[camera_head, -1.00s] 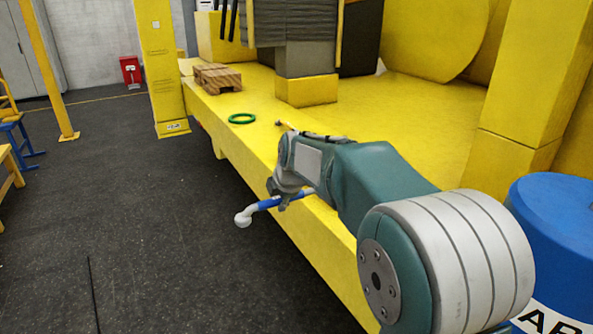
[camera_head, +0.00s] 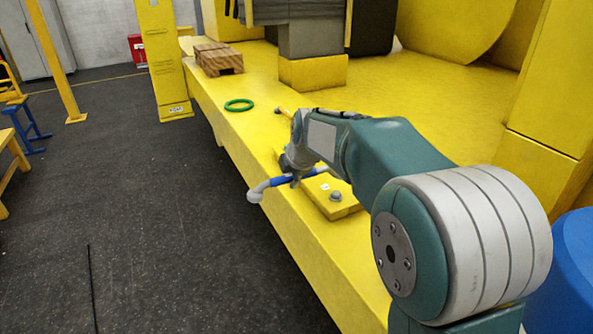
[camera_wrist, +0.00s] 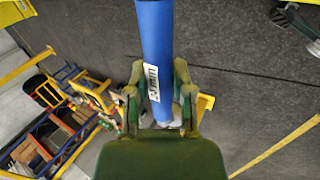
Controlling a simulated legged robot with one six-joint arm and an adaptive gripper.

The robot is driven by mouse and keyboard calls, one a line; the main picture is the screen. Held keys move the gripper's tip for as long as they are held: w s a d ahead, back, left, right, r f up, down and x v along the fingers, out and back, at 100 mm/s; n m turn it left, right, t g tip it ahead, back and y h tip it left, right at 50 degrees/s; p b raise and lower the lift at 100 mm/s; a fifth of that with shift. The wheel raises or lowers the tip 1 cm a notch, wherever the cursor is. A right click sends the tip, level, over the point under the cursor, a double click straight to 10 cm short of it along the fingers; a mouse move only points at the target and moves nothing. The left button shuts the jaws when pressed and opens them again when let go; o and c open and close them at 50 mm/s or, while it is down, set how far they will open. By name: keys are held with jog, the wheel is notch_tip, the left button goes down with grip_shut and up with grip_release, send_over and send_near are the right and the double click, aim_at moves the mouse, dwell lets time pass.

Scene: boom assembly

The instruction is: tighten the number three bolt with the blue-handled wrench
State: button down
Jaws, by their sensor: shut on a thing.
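My gripper (camera_head: 296,178) is shut on the blue-handled wrench (camera_head: 281,181). The wrench lies crosswise in the jaws, with its pale grey head to the left, over the edge of the yellow platform. The wrist view shows the blue handle (camera_wrist: 154,45) between the fingers, with a white label on it. A grey bolt (camera_head: 336,197) stands on a yellow plate (camera_head: 345,210) to the right of my gripper. A small white tag lies near it, but its number is too small to read. My arm hides part of the plate.
The yellow platform (camera_head: 265,135) carries a green ring (camera_head: 239,105) and a wooden block (camera_head: 218,60) further back. A yellow post (camera_head: 163,60) stands at its left edge. A blue drum (camera_head: 570,260) is at the right. The dark floor at left is mostly clear.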

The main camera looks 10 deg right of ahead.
jog(key=shift+s+a+f, duration=0.15)
jog(key=shift+a+f, duration=0.75)
jog(key=shift+f, duration=0.15)
jog(key=f, duration=0.1)
jog(key=d+f, duration=0.1)
jog(key=shift+d+f, duration=0.1)
jog(key=shift+f, duration=0.25)
jog(key=shift+a, duration=0.3)
dwell(0.8)
jog(key=shift+f, duration=0.95)
dwell(0.5)
jog(key=shift+w+a+m, duration=0.1)
jog(key=shift+w+m, duration=0.2)
jog(key=shift+w, duration=0.15)
